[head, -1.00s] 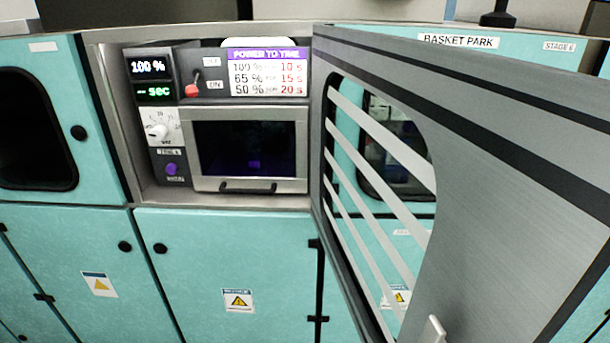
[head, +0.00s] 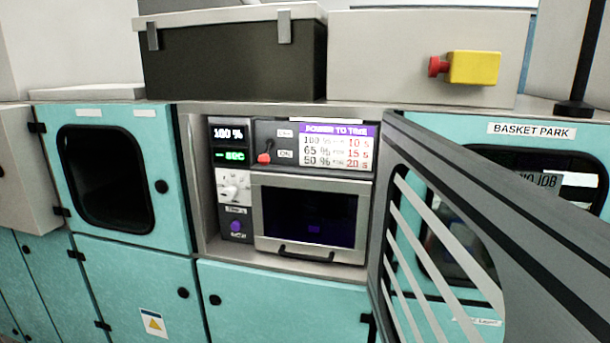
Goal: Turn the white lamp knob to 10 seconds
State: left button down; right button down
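The white lamp knob (head: 233,187) is on the white dial plate at the left of the recessed lamp unit, below two small displays. The upper display (head: 229,134) reads 100 %, and the green one (head: 230,156) reads "-- sec". The dial's marks are too small to read here. A purple-topped chart (head: 338,147) pairs 100 % with 10 s, 65 % with 15 s and 50 % with 20 s. A purple button (head: 236,226) is below the knob. Neither of my grippers is in view.
A grey slatted door (head: 470,215) stands swung open to the right of the unit. A red-tipped switch lever (head: 265,156) and a dark-windowed drawer (head: 310,216) are right of the knob. A yellow box with a red button (head: 474,67) is above.

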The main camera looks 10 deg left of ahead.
aim_at(230, 193)
jog(key=k+l+u, duration=0.55)
jog(key=k+l, duration=0.1)
jog(key=k, duration=0.1)
